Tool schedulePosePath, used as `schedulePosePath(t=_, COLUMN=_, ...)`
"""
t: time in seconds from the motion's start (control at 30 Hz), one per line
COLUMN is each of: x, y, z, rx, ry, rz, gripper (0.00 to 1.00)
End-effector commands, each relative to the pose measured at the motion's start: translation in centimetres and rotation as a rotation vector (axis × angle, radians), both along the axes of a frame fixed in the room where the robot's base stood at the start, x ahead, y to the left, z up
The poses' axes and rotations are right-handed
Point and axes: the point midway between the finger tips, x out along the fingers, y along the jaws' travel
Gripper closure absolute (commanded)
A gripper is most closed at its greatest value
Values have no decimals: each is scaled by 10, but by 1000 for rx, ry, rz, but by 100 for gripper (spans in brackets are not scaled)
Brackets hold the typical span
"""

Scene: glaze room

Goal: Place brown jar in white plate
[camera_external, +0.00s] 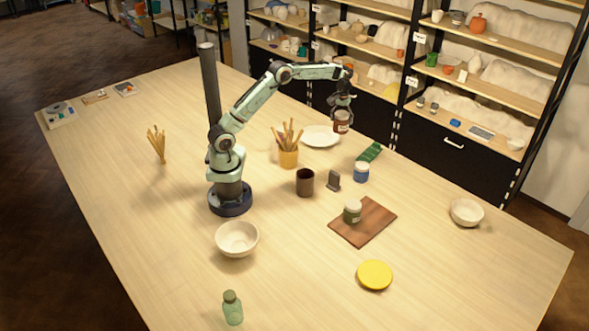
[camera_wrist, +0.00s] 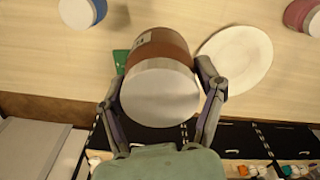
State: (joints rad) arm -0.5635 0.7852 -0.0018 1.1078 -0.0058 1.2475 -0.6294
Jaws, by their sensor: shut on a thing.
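The brown jar (camera_external: 342,121) with a pale end is held in the air below my gripper (camera_external: 341,104), near the back edge of the table. In the wrist view the jar (camera_wrist: 158,75) sits between both fingers of my gripper (camera_wrist: 161,88), its round pale end facing the camera. My gripper is shut on it. The white plate (camera_external: 320,137) lies flat and empty on the table, left of and below the jar in the external view. In the wrist view the plate (camera_wrist: 236,60) shows to the right of the jar, partly covered by a finger.
A yellow cup of tools (camera_external: 288,158) stands close to the plate. A green slatted piece (camera_external: 369,152), a blue jar (camera_external: 361,173), a dark cup (camera_external: 305,182) and a small dark stand (camera_external: 334,181) are nearby. Shelves (camera_external: 480,95) rise behind the table.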

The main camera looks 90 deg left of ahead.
Motion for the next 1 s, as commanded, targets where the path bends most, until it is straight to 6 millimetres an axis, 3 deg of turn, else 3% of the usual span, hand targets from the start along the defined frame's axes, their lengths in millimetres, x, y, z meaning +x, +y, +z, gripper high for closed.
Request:
schedulePosePath(t=0.03, x=-15, y=29, z=-3, rx=0, ry=0, rz=66, gripper=72)
schedulePosePath(t=0.1, x=-38, y=61, z=-8, rx=0, ry=0, rz=145, gripper=72)
schedulePosePath(t=0.2, x=-70, y=95, z=-15, rx=-2, ry=1, rz=239, gripper=72)
schedulePosePath(t=0.33, x=-103, y=122, z=-22, rx=0, ry=0, rz=324, gripper=72)
schedulePosePath(t=0.53, x=-123, y=137, z=-37, rx=-2, ry=1, rz=375, gripper=72)
schedulePosePath(t=0.7, x=-123, y=137, z=-71, rx=-2, ry=3, rz=376, gripper=72)
schedulePosePath(t=1.0, x=-123, y=137, z=-106, rx=-2, ry=1, rz=374, gripper=72)
